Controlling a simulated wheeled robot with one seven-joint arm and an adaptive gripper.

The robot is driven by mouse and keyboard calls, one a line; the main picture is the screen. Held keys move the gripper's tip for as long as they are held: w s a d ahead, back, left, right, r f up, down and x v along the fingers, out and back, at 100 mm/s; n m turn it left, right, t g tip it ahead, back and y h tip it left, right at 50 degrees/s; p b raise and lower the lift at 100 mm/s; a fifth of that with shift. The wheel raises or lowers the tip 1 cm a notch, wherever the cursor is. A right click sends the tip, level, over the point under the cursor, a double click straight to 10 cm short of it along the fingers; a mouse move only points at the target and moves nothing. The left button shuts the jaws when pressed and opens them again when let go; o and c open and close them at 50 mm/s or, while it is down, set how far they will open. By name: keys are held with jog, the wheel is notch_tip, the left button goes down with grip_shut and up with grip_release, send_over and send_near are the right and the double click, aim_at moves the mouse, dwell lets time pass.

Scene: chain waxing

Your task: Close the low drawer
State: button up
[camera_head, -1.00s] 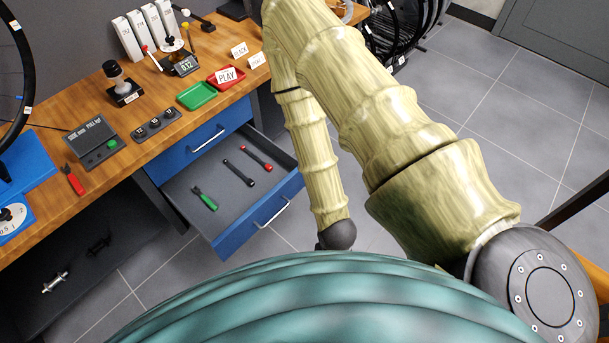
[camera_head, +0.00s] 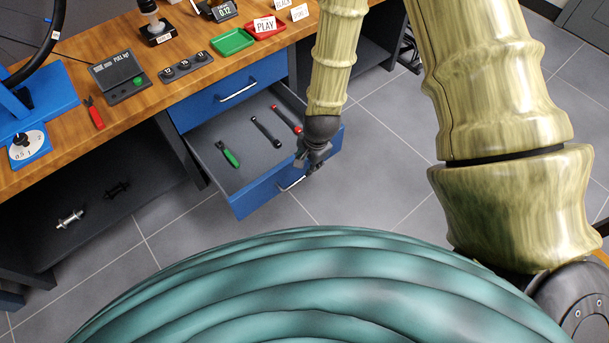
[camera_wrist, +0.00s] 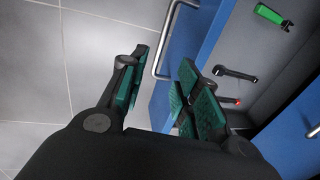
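The low drawer (camera_head: 247,200) is blue with a grey inside and stands pulled out below the bench. Its metal bar handle (camera_head: 292,183) is on the front panel. In the wrist view the handle (camera_wrist: 162,50) lies just beyond my fingertips. My gripper (camera_head: 314,160) is at the right part of the drawer front, over its top edge. In the wrist view my gripper (camera_wrist: 160,85) shows its green-padded fingers apart with nothing between them. One finger is over the drawer-front side and the other is over the floor side. Whether a finger touches the drawer cannot be told.
The drawer holds a green-handled tool (camera_head: 229,155), a black wrench (camera_head: 265,132) and a red-ended tool (camera_head: 287,119). A shut blue drawer (camera_head: 228,95) is above it. The wooden bench top (camera_head: 160,90) carries trays and devices. Grey floor (camera_head: 380,185) is clear in front.

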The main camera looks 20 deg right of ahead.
aim_at(304, 176)
jog(key=f, duration=0.3)
jog(key=w+f+b, duration=0.1)
jog(key=f, duration=0.2)
jog(key=f+b, duration=0.1)
jog(key=f, duration=0.2)
jog(key=shift+w+a+f, duration=0.25)
jog(key=shift+w+a, duration=0.1)
jog(key=shift+w, duration=0.05)
grip_shut()
